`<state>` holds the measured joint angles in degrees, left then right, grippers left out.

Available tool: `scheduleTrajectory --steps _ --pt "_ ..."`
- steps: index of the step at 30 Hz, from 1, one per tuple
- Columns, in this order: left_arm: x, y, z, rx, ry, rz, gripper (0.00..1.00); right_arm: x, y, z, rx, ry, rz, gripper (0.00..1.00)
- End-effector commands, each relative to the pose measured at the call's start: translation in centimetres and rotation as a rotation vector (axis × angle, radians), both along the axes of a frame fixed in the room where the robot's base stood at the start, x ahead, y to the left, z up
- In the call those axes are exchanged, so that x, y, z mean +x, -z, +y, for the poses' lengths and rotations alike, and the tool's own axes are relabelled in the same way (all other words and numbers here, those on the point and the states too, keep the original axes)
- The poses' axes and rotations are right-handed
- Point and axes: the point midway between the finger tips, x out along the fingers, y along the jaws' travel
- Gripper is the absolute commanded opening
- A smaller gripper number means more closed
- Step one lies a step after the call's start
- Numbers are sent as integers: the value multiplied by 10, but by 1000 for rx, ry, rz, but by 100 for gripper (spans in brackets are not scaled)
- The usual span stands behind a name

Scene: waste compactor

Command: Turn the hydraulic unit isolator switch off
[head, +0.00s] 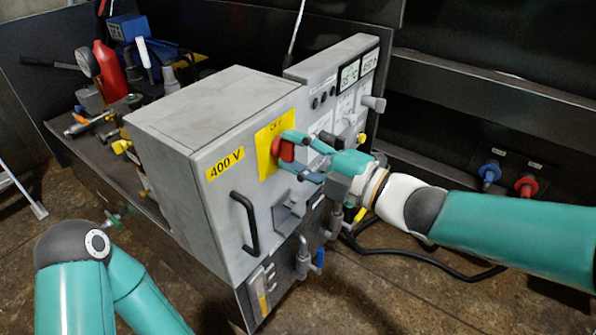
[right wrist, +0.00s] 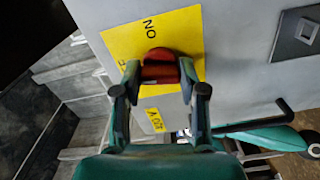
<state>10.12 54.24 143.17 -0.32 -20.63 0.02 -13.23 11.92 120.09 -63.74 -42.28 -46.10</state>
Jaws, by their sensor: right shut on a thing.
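The red isolator switch knob (head: 286,150) sits on a yellow plate (head: 266,165) on the front of the grey cabinet (head: 225,185). The plate has OFF lettered above the knob in the head view. In the right wrist view the knob (right wrist: 160,67) lies between my fingers, with ON lettered beyond it and part of OFF at the left. My right gripper (head: 288,156) is shut on the knob, one finger on each side. Fingers partly cover the knob, and I cannot tell which mark it points to. My left arm shows at lower left, its gripper out of view.
A black handle (head: 245,222) and a 400 V label (head: 225,163) are left of the plate. A bench at left holds a red bottle (head: 108,70) and tools. A black hose (head: 420,258) lies on the floor.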

Motion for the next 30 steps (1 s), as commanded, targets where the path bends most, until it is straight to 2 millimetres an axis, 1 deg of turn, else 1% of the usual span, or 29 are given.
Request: scheduleTrajectory --steps 1,9,15,28,29,30 --pt "0 11 0 0 0 0 40 -3 8 4 -25 -11 -26 7" --pt "0 28 0 0 0 0 40 -3 7 4 -111 -12 -138 7" --pt "0 32 0 0 0 0 40 -3 6 4 -138 -15 -173 7" --pt "0 32 0 0 0 0 40 -3 6 5 -143 -16 -180 7" --pt "0 32 0 0 0 0 40 -3 6 5 -143 -16 -180 45" --pt "0 32 0 0 0 0 40 -3 5 5 -143 -16 -180 51"
